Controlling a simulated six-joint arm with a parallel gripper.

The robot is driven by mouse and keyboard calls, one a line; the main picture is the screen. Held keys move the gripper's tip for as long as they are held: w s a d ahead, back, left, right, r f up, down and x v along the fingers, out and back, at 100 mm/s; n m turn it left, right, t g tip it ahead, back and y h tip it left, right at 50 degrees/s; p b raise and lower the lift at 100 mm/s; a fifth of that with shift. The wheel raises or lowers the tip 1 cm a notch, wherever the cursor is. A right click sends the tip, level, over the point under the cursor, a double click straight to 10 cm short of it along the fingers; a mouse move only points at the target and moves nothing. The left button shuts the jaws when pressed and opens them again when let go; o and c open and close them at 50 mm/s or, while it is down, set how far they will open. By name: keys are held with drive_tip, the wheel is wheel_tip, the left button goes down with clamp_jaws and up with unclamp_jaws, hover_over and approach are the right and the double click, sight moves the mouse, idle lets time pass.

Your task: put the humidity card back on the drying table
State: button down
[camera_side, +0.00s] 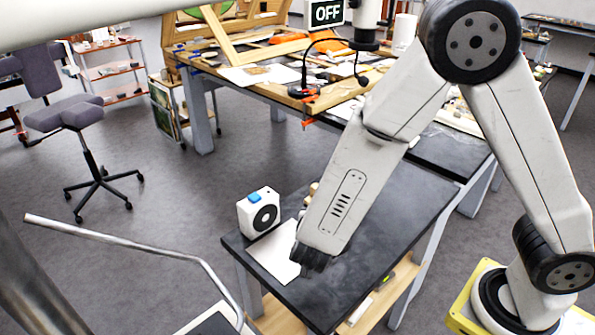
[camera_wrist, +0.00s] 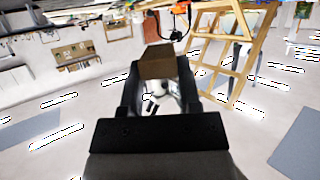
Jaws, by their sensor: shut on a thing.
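My gripper (camera_wrist: 159,82) shows in the wrist view, with its two black fingers shut on a brown, flat-faced piece (camera_wrist: 158,62). I cannot tell for sure whether this piece is the humidity card; no marking on it is readable. In the side view my forearm hangs over a dark-topped table (camera_side: 395,215), which may be the drying table, and hides part of it. The gripper's fingers are not clear there. A white sheet (camera_side: 272,252) lies on the table's near left part.
A white box fan (camera_side: 260,212) with a blue top piece stands at the table's left edge. Small tan objects (camera_side: 313,188) show partly behind my forearm. A cluttered wooden bench (camera_side: 265,75) with a lamp stands behind. An office chair (camera_side: 70,115) is at left.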

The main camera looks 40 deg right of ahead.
drive_tip(key=s+a+f+m+g+h, duration=0.1)
drive_tip(key=s+a+m+g, duration=0.1)
drive_tip(key=s, duration=0.5)
drive_tip(key=shift+m+g+h, duration=0.4)
drive_tip(key=shift+m+g, duration=0.1)
drive_tip(key=shift+g, duration=0.1)
drive_tip(key=shift+w, duration=0.15)
hover_over(284, 254)
drive_tip(key=s, duration=0.2)
drive_tip(key=f, duration=0.8)
drive_tip(key=shift+w+d, duration=0.15)
drive_tip(key=shift+d, duration=0.05)
drive_tip(key=shift+w+a+f, duration=0.1)
drive_tip(key=shift+w+f, duration=0.2)
drive_tip(key=shift+f, duration=0.1)
drive_tip(key=shift+w+f, duration=0.55)
drive_tip(key=shift+f, duration=1.35)
drive_tip(key=shift+f, duration=0.15)
